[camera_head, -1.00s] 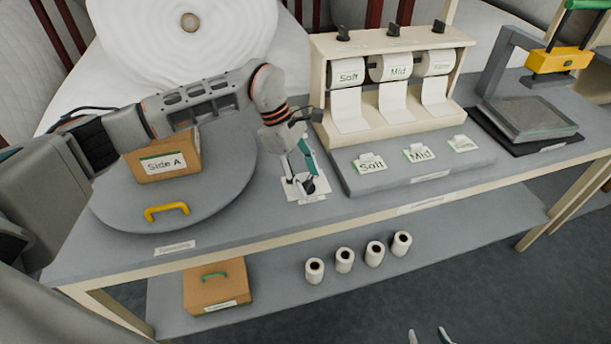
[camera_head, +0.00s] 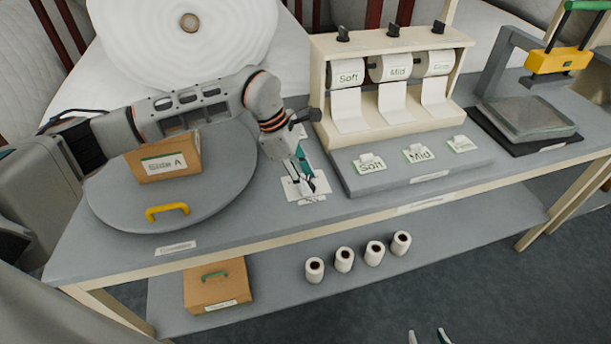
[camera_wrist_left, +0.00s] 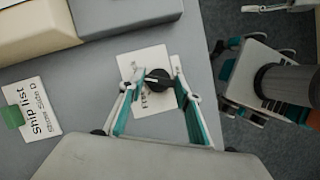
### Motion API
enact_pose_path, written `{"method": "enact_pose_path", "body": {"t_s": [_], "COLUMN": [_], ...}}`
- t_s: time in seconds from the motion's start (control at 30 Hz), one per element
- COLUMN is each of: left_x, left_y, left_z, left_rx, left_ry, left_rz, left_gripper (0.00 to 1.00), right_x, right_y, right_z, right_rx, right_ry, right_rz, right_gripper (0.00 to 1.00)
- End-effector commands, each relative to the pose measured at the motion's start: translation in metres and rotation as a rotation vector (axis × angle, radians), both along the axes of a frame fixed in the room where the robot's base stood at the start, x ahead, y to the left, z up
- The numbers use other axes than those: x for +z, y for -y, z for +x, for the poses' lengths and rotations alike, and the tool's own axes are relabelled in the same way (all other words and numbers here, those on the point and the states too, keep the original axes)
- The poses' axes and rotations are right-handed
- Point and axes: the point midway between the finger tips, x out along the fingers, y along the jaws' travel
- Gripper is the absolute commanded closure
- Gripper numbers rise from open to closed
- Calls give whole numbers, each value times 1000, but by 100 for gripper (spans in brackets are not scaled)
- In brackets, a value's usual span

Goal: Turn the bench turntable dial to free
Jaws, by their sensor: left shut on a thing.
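The turntable dial is a black knob (camera_wrist_left: 159,79) with a white pointer line, on a white marked plate (camera_head: 292,190) on the bench. In the head view the fingers mostly hide the knob. The grey turntable (camera_head: 225,190) stands left of the plate. My right gripper (camera_head: 428,337) shows only its separated fingertips at the bottom edge, open and empty.
A "Side A" box (camera_head: 185,150) and yellow handle (camera_head: 167,210) are on the turntable. A roll dispenser (camera_head: 318,80) and sample ledge (camera_head: 390,185) stand just right of the dial. Several small rolls (camera_head: 344,260) and a box (camera_head: 218,290) are on the lower shelf.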

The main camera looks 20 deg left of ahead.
Motion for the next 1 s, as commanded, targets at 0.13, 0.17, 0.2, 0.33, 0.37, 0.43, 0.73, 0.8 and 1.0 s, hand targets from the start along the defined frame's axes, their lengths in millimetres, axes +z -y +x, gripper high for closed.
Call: {"method": "enact_pose_path", "body": {"t_s": [0.13,0.17,0.2,0.33,0.37,0.43,0.73,0.8,1.0], "left_x": [1,1,1,1,1,0,0,0,0], "left_y": [0,0,0,1,1,1,3,3,3], "left_z": [-2,-1,-2,-2,-2,-3,-4,-4,-4], "left_rx": [133,162,199,323,351,417,701,766,930], "left_ry": [2,2,3,4,3,4,3,3,2], "left_rz": [1,1,2,1,1,0,0,0,0], "left_gripper": [88,88,88,88,88,88,88,88,88], "right_x": [5,5,6,5,5,4,-5,-7,-13], "right_y": [0,0,0,-1,-1,-1,-1,0,0], "right_z": [1,1,2,2,2,2,0,-1,-2], "right_rx": [0,0,0,0,0,0,0,0,1], "right_ry": [5,6,6,7,7,6,0,-2,-5], "right_rz": [1,1,1,2,2,1,2,1,0], "right_gripper": [60,60,60,60,60,60,60,60,60]}}
